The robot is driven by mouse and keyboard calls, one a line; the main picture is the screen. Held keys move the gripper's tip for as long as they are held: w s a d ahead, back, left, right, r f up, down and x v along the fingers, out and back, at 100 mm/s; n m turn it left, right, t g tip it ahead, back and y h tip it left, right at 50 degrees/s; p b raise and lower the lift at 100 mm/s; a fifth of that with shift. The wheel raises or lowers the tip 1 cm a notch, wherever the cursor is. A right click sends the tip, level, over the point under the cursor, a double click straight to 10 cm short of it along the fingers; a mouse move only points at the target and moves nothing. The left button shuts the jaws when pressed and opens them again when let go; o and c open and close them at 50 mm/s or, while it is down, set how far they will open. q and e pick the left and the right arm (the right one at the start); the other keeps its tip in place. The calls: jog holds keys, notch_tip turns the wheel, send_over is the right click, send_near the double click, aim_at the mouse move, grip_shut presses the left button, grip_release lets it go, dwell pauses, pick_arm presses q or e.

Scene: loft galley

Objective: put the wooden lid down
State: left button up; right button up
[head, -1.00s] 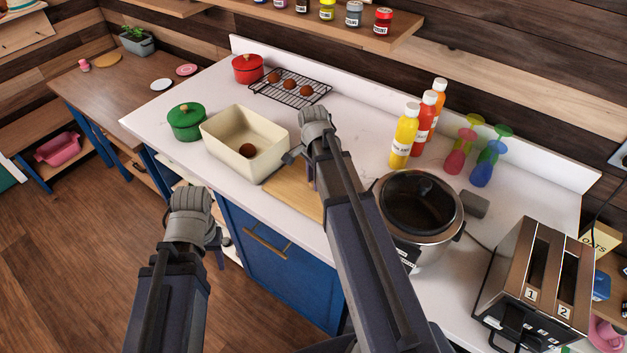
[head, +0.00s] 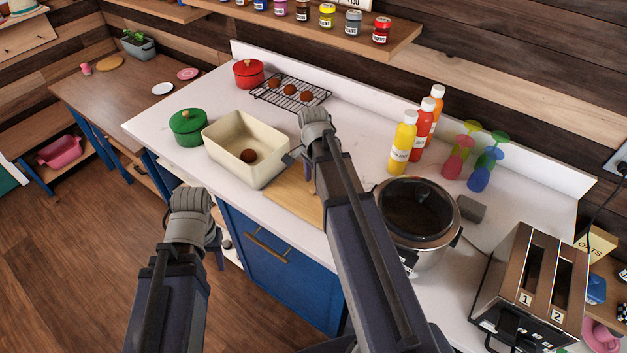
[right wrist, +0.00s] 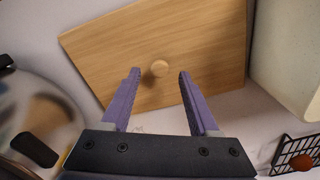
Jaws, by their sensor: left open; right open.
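The wooden lid (head: 291,195) is a flat light-brown board lying on the white counter just in front of the cream bin. In the right wrist view, the lid (right wrist: 110,50) shows its round knob (right wrist: 160,68) on top. My right gripper (right wrist: 160,75) is open over the lid, one finger on each side of the knob, with visible gaps. In the head view, my right gripper (head: 310,178) is above the lid, and my arm hides part of it. My left gripper (head: 218,256) is open and empty in front of the counter, mostly hidden behind its wrist.
The cream bin (head: 222,160) holds a brown ball and stands close behind the lid. A steel cooker (head: 420,250) stands right of my right arm. Bottles (head: 403,143), a green pot (head: 187,127) and a wire rack (head: 315,98) stand further back. Bare counter lies between bin and bottles.

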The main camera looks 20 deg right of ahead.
aim_at(314, 189)
notch_tip(314, 189, up, 10)
jog(key=p, duration=0.9)
pick_arm(q)
notch_tip(314, 189, up, 10)
pick_arm(e)
jog(key=s+a+n, duration=0.7)
jog(key=a+n, duration=0.3)
jog(key=s+a+n+h, duration=0.1)
jog(key=s+a+n, duration=0.5)
jog(key=a+n, duration=0.4)
jog(key=shift+s+a, duration=0.35)
jog(key=shift+a, duration=0.35)
pick_arm(q)
notch_tip(314, 189, down, 10)
jog(key=b, duration=0.9)
jog(key=shift+r+b, duration=0.2)
jog(key=shift+b, duration=0.1)
pick_arm(e)
notch_tip(314, 189, down, 10)
jog(key=shift+r, duration=0.25)
